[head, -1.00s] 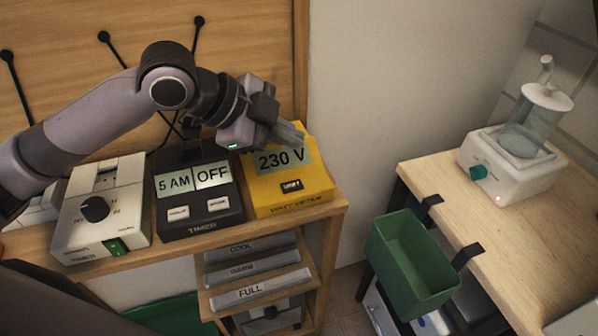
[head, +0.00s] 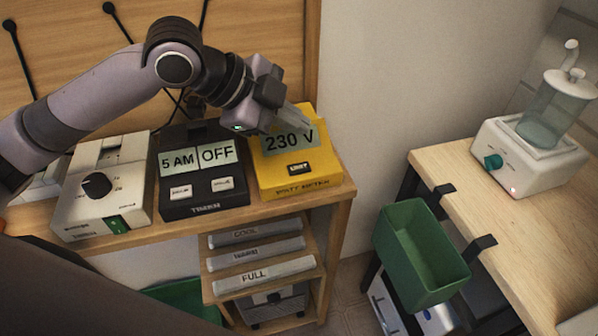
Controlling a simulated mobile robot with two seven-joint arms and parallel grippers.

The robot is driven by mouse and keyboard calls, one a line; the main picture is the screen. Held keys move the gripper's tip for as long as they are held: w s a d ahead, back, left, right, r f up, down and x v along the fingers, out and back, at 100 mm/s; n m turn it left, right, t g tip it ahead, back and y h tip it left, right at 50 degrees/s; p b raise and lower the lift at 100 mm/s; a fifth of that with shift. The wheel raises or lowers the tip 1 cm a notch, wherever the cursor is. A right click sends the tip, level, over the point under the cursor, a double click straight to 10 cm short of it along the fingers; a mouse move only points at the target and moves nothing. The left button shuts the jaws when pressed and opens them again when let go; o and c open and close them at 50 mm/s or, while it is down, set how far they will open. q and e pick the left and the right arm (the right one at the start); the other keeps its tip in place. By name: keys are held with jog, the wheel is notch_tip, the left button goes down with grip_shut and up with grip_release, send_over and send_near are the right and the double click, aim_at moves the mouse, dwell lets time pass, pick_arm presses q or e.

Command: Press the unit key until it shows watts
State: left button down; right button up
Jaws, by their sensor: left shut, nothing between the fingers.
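The yellow watt meter (head: 318,184) sits at the right end of the wooden shelf top. Its display (head: 291,142) reads 230 V. The dark unit key (head: 298,169) is on its front face below the display. My left gripper (head: 303,126) is shut and empty. Its fingertips are over the upper part of the meter, in front of the display's top edge, above and behind the unit key. I cannot tell whether they touch the meter. My right gripper is not in view.
A black timer (head: 205,207) showing 5 AM and OFF stands left of the meter. A white dial unit (head: 82,216) stands farther left. Labelled drawers (head: 254,254) are below. A green bin (head: 432,243) hangs on the right table (head: 480,205), which holds a white appliance (head: 530,158).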

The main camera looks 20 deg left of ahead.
aim_at(294, 170)
pick_arm(q)
notch_tip(294, 170, down, 4)
jog(key=b, duration=0.4)
jog(key=shift+f+b, duration=0.45)
jog(key=shift+f, duration=0.65)
dwell(1.0)
jog(key=shift+f, duration=0.45)
jog(key=shift+f, duration=0.35)
dwell(0.6)
jog(key=shift+p, duration=0.3)
jog(key=shift+r+p, duration=0.75)
jog(key=shift+p, duration=0.35)
